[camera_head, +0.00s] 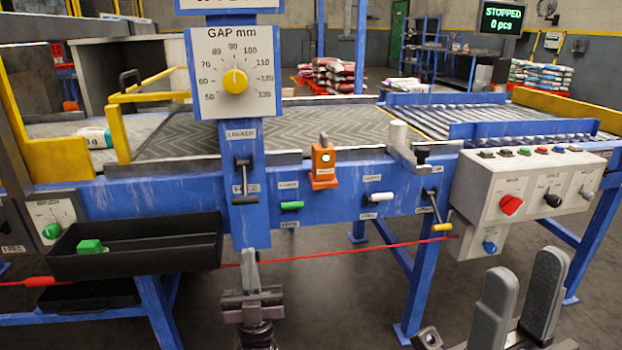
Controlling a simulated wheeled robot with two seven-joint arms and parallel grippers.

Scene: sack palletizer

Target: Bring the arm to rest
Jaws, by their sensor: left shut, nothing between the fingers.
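My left gripper (250,262) points up in front of the machine, just below the blue upright post (248,190). Its fingers are together with nothing between them. I cannot tell whether it touches the post. My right gripper (524,266) is at the lower right, below the grey control box (522,198). Its two grey fingers stand apart with nothing seen between them. Most of both arms is outside the view.
A black tray (135,262) with a green block (90,246) hangs at the left. A red cord (345,252) runs low across the front. Levers and an orange box (323,165) line the blue frame. Open floor shows below right of centre.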

